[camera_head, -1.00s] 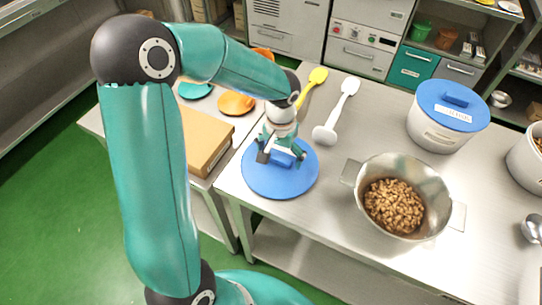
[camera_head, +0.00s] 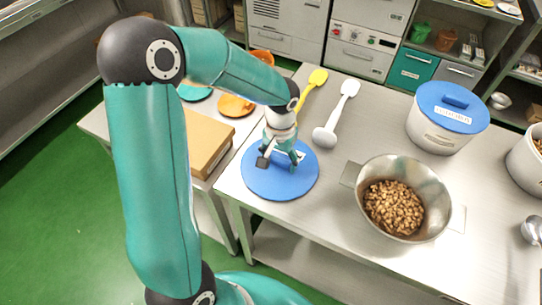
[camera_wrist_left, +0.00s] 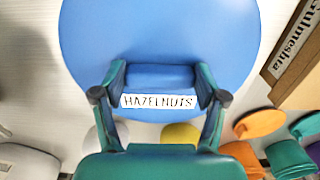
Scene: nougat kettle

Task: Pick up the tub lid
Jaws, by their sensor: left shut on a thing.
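The blue round tub lid (camera_head: 254,184) lies flat at the left end of the steel table, or very close above it; I cannot tell if there is a gap. In the left wrist view the lid (camera_wrist_left: 160,30) carries a raised blue handle (camera_wrist_left: 160,77) and a label reading HAZELNUTS. My left gripper (camera_head: 281,160) comes down over the lid's middle. In the left wrist view its two fingers stand at both ends of the handle, shut on it. In the head view the gripper hides most of the handle. My right gripper is not in view.
A white tub with a blue lid (camera_head: 452,108) and a metal kettle of nuts (camera_head: 362,202) stand to the right. A white spatula (camera_head: 336,115) and a yellow one (camera_head: 318,77) lie behind the lid. A cardboard box (camera_head: 205,142) is to the left.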

